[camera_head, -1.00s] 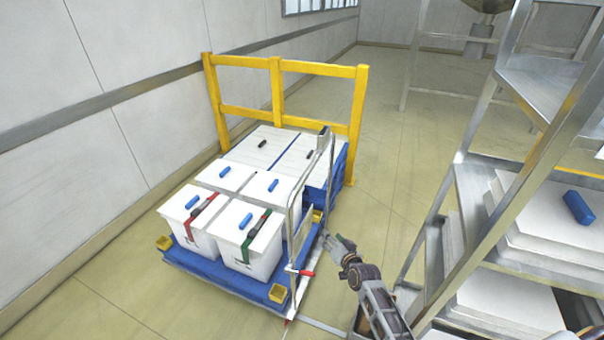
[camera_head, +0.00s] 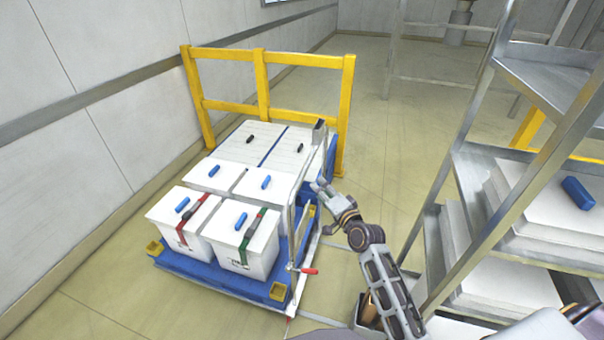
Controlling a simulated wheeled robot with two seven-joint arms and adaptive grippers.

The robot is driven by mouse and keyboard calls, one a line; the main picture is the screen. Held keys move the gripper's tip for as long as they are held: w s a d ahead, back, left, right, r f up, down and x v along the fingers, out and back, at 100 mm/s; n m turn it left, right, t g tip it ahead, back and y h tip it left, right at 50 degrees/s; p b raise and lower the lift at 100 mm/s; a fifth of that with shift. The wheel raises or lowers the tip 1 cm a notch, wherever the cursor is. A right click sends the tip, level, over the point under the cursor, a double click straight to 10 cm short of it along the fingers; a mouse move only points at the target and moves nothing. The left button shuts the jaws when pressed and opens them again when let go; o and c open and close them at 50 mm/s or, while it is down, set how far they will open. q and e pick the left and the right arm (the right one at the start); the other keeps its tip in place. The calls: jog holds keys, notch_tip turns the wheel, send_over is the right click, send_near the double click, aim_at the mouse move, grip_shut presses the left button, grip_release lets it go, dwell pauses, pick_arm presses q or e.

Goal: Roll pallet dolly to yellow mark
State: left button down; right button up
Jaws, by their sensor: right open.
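The blue pallet dolly (camera_head: 215,276) stands on the floor at the left centre, with yellow corner pieces. Several white boxes with blue handles (camera_head: 240,238) sit on it; the two front ones have a red and a green strap. A grey metal push handle (camera_head: 291,235) rises on its right side, with a red lever (camera_head: 309,271) low down. My right gripper (camera_head: 322,192) is open beside the upper part of the handle; contact is hard to tell. The yellow mark is not clearly visible. My left gripper is not in view.
A yellow guard rail (camera_head: 262,105) stands behind the dolly, close to a blue pallet of white panels (camera_head: 265,145). A metal shelf rack (camera_head: 470,190) with white stacks stands at the right. The wall is on the left; floor is open beyond the rail.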

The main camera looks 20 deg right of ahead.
aim_at(303, 173)
jog(key=shift+s+a+f+m, duration=0.1)
jog(key=shift+m, duration=0.65)
jog(key=shift+a+f+m, duration=0.1)
jog(key=shift+m, duration=0.65)
jog(key=shift+w+a+f, duration=0.3)
jog(key=shift+w+a, duration=0.1)
jog(key=shift+w, duration=1.85)
jog(key=shift+w+a+f, duration=0.35)
jog(key=shift+w+a, duration=0.1)
jog(key=shift+w, duration=1.8)
jog(key=shift+w+a+f, duration=0.3)
jog(key=shift+w+a, duration=0.1)
jog(key=shift+w, duration=1.85)
grip_shut()
